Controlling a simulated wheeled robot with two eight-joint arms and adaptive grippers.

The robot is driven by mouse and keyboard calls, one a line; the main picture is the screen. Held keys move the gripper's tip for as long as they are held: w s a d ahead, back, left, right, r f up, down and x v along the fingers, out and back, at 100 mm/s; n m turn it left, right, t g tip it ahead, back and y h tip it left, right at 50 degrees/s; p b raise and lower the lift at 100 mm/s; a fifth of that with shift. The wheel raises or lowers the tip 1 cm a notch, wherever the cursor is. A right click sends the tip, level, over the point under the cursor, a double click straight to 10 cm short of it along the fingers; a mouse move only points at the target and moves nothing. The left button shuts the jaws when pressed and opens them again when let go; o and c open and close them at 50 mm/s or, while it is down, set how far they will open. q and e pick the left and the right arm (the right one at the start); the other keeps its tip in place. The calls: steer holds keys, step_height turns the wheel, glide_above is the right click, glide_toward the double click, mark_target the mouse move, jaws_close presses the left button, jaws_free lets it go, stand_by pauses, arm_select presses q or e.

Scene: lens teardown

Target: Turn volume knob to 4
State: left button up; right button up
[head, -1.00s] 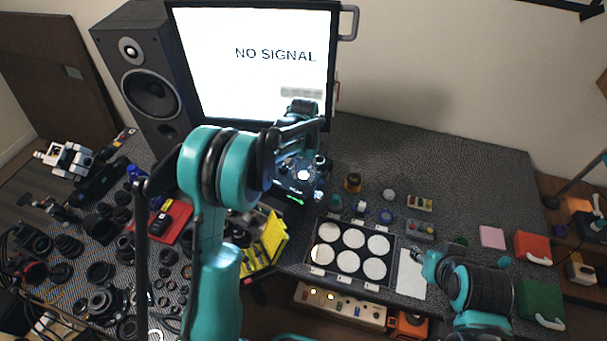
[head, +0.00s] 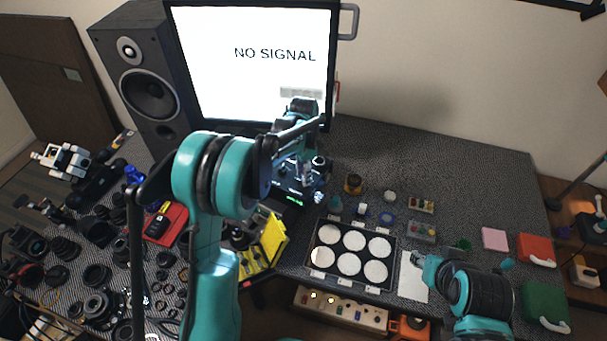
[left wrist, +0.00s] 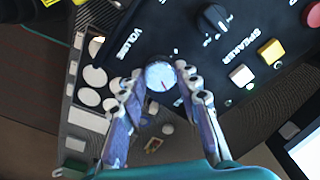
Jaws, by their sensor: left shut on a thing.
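The volume knob (left wrist: 160,75) is a round silver-white cap with a short red pointer mark, beside the printed word VOLUME on a black panel (left wrist: 185,40). My left gripper (left wrist: 159,80) is shut on the knob, with one finger on each side of it. In the head view the left gripper (head: 300,182) is at the black control box (head: 291,199) with a green display, below the monitor; the knob is hard to make out there. The knob's scale numbers are not readable. My right gripper (head: 420,262) hangs over the right front of the table, its jaws too small to judge.
On the panel, a black SPEAKER knob (left wrist: 213,19), a white button (left wrist: 242,75) and a yellow button (left wrist: 271,51) sit near the volume knob. A monitor (head: 250,85) reading NO SIGNAL and a speaker (head: 148,85) stand behind. A tray of white discs (head: 325,262) lies in front.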

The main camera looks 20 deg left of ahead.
arm_select(q)
steer(key=shift+m, duration=0.6)
steer(key=o, duration=1.2)
steer(key=shift+c, duration=0.2)
steer(key=shift+r, duration=0.1)
step_height(320, 180, up, 12)
